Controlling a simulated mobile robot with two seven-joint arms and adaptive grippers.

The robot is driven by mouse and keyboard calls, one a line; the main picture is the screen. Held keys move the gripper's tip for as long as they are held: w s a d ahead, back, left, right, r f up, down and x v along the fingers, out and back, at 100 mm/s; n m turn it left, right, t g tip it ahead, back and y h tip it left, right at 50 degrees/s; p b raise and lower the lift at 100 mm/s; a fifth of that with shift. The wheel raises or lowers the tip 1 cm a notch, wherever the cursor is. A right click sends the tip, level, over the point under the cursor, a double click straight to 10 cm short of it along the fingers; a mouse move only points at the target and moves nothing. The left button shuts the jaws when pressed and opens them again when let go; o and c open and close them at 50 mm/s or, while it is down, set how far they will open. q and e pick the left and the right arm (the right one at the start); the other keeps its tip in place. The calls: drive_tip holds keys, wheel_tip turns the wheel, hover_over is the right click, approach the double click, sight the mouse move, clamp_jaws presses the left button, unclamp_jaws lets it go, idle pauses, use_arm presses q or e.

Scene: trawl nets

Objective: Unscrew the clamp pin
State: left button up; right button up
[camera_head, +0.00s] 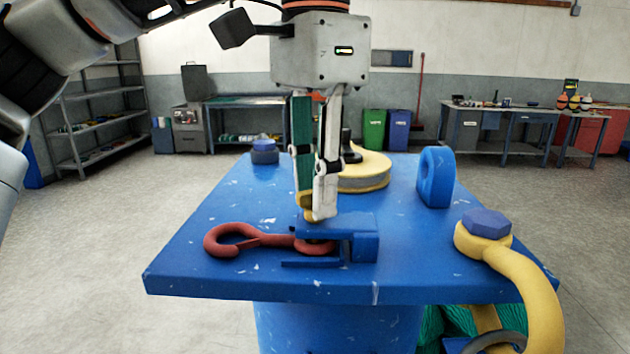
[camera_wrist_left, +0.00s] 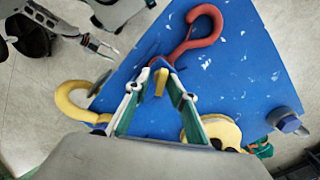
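The yellow clamp pin (camera_head: 311,215) stands upright in the blue clamp (camera_head: 363,247) near the table's front edge. My left gripper (camera_head: 315,208) points straight down over it. Its fingers are drawn close together on the pin's yellow head, which also shows between the fingertips in the left wrist view (camera_wrist_left: 160,82). The fingertips partly hide the pin, and its lower part is hidden in the clamp. A red hook (camera_head: 232,240) lies flat on the table, its right end in the clamp. My right gripper (camera_wrist_left: 105,49) shows small in the left wrist view, away from the table; its opening is unclear.
The blue table (camera_head: 205,275) has a yellow hook (camera_head: 541,290) with a blue hex bolt (camera_head: 486,222) at right. A blue lug (camera_head: 436,177) stands upright behind it. A yellow round part (camera_head: 365,180) and a blue bolt (camera_head: 264,152) are farther back. The table's left side is clear.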

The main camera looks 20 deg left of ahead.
use_arm(q)
drive_tip(key=shift+w, duration=0.15)
drive_tip(key=shift+r, duration=0.6)
wheel_tip(320, 180, up, 11)
idle(0.3)
drive_tip(key=shift+f, duration=0.1)
idle(0.4)
